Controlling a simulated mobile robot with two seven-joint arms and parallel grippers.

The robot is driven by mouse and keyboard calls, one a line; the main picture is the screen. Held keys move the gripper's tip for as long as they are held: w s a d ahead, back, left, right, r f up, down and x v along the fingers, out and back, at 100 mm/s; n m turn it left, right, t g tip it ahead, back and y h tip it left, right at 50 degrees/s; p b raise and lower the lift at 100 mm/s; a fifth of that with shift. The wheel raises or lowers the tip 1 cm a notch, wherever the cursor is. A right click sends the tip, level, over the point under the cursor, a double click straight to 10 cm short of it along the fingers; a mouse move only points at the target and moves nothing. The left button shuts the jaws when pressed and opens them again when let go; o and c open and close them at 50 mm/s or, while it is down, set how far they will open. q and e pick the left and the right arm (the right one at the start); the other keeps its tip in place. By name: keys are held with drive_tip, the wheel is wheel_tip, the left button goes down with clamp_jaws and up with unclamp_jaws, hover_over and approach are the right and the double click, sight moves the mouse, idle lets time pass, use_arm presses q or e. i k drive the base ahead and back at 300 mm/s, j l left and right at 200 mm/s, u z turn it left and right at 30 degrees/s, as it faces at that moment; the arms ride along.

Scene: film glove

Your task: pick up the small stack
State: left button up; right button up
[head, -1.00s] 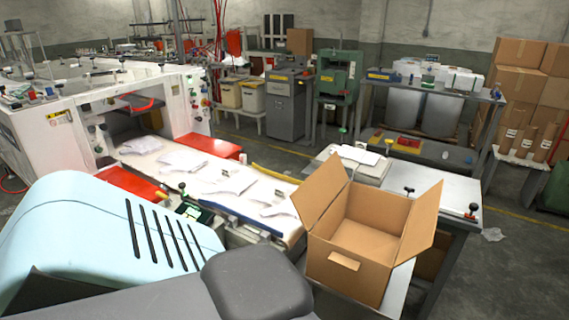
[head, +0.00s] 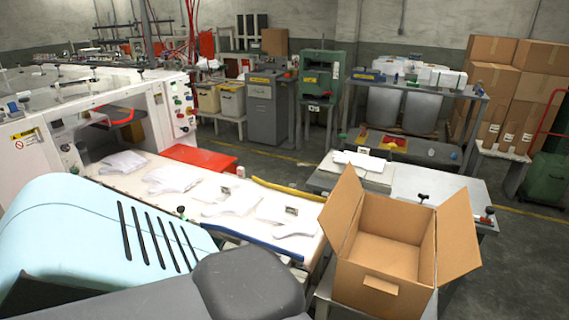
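Several flat white stacks of film gloves lie along the conveyor belt (head: 150,197). One stack (head: 125,162) is at the far left end near the machine, another (head: 172,179) beside it, and more lie toward the right, such as one stack (head: 296,228) near the belt's end. Which one is the small stack I cannot tell for sure. A white pad or stack (head: 358,161) also rests on a scale-like plate on the metal table. My grippers are not in view; only pale blue and dark grey parts of my own body fill the lower left.
An open, empty-looking cardboard box (head: 388,245) stands at the table's front with flaps up. The metal table (head: 425,187) has some bare room behind it. A white machine (head: 50,135) stands left. Stacked cartons (head: 505,85) stand at the back right.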

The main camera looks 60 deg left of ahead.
sight(293, 218)
drive_tip(key=k+j, duration=0.1)
drive_tip(key=j, duration=0.25)
drive_tip(key=k+j, duration=0.1)
drive_tip(key=j, duration=0.2)
drive_tip(key=k+j, duration=0.1)
drive_tip(key=j, duration=0.25)
drive_tip(key=k+j, duration=0.1)
drive_tip(key=j, duration=0.2)
